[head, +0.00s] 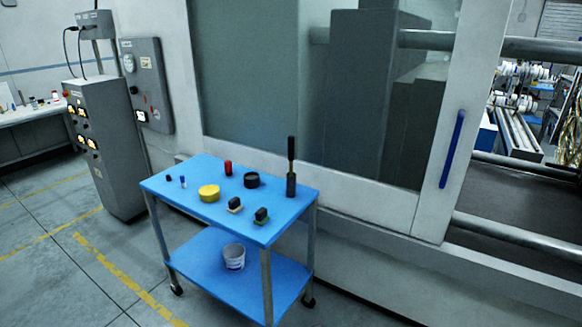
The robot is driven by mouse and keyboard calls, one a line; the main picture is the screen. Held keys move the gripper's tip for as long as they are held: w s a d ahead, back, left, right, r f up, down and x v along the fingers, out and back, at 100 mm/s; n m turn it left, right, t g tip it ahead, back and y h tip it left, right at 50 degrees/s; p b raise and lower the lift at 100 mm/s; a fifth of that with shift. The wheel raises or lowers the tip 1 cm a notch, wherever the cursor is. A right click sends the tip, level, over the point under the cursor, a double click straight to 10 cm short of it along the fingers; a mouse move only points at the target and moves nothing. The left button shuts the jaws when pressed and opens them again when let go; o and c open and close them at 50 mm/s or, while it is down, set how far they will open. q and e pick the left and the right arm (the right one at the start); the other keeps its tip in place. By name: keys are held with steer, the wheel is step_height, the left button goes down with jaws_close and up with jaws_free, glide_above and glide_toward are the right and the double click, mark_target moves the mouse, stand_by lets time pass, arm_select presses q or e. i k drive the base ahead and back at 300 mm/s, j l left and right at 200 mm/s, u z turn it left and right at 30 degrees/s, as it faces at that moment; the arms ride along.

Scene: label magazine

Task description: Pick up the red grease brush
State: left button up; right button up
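A small red upright item (228,167) stands near the back edge of the blue cart's top shelf (172,199). It is the only red thing on the cart, and it is too small to tell whether it is a brush. To its right is a low black round container (251,180), standing apart from it. A yellow round tin (209,193) lies in front of it and to the left. Neither of my grippers is in view.
A tall dark tool (291,165) stands at the cart's right back corner. Two dark blocks (235,204) (261,215) sit near the front edge. A small blue item (183,181) is at left. A white bucket (233,256) is on the lower shelf. A large machine (350,190) stands behind.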

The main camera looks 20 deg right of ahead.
mark_target(227, 165)
steer(key=z, duration=1.9)
steer(key=i+j+u, duration=0.1)
steer(key=u, duration=1.5)
steer(key=i+j+u, duration=0.4)
steer(key=i+u, duration=0.4)
steer(key=i, duration=0.15)
steer(key=i+u, duration=0.4)
steer(key=i+j+z, duration=0.25)
steer(key=i, duration=0.7)
steer(key=l, duration=0.1)
